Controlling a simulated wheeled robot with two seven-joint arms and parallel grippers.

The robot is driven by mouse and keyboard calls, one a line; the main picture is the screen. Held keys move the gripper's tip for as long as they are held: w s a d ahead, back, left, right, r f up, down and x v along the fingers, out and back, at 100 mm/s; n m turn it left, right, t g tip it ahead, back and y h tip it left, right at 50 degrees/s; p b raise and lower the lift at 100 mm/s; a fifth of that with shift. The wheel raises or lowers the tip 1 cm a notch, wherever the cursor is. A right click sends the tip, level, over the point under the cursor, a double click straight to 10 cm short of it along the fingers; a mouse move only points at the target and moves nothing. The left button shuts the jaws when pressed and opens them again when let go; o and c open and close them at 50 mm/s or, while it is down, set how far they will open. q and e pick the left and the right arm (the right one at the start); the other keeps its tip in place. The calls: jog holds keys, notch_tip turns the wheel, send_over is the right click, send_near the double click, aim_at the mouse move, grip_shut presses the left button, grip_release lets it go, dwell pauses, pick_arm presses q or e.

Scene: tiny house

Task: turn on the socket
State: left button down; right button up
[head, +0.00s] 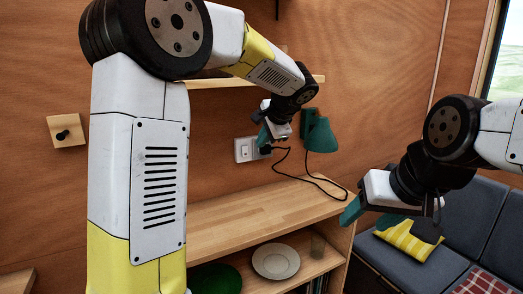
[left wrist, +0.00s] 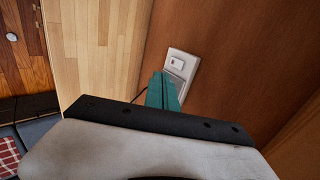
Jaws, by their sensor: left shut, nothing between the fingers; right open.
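The white socket plate (head: 243,150) is on the wooden wall above the shelf unit. A black plug (head: 265,149) with a cord is at its right side. My left gripper (head: 264,137) is shut and empty, close in front of the socket's right part in the head view. In the left wrist view the closed teal fingers (left wrist: 163,90) point at the socket plate (left wrist: 181,68) and cover part of it. A small switch shows at the plate's upper part. Whether the fingertips touch it I cannot tell. My right gripper (head: 378,215) is open and empty, away to the right.
A green wall lamp (head: 320,134) hangs just right of the socket, its black cord (head: 318,178) trailing over the wooden shelf top (head: 225,222). A white plate (head: 275,261) and a green plate (head: 215,279) stand below. A sofa (head: 480,215) is at the right.

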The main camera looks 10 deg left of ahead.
aim_at(245, 151)
pick_arm(q)
jog(key=shift+w+d, duration=0.1)
jog(key=shift+w, duration=0.05)
jog(key=shift+w+f, duration=0.1)
jog(key=shift+w+a+r+x, duration=0.2)
jog(key=shift+w+r+x, duration=0.1)
jog(key=shift+x, duration=1.85)
jog(key=shift+w+a+r+x, duration=0.2)
jog(key=shift+r+x, duration=0.1)
jog(key=shift+x, duration=1.8)
jog(key=shift+w+a+r+x, duration=0.2)
jog(key=shift+w+r+x, duration=0.1)
jog(key=shift+x, duration=1.85)
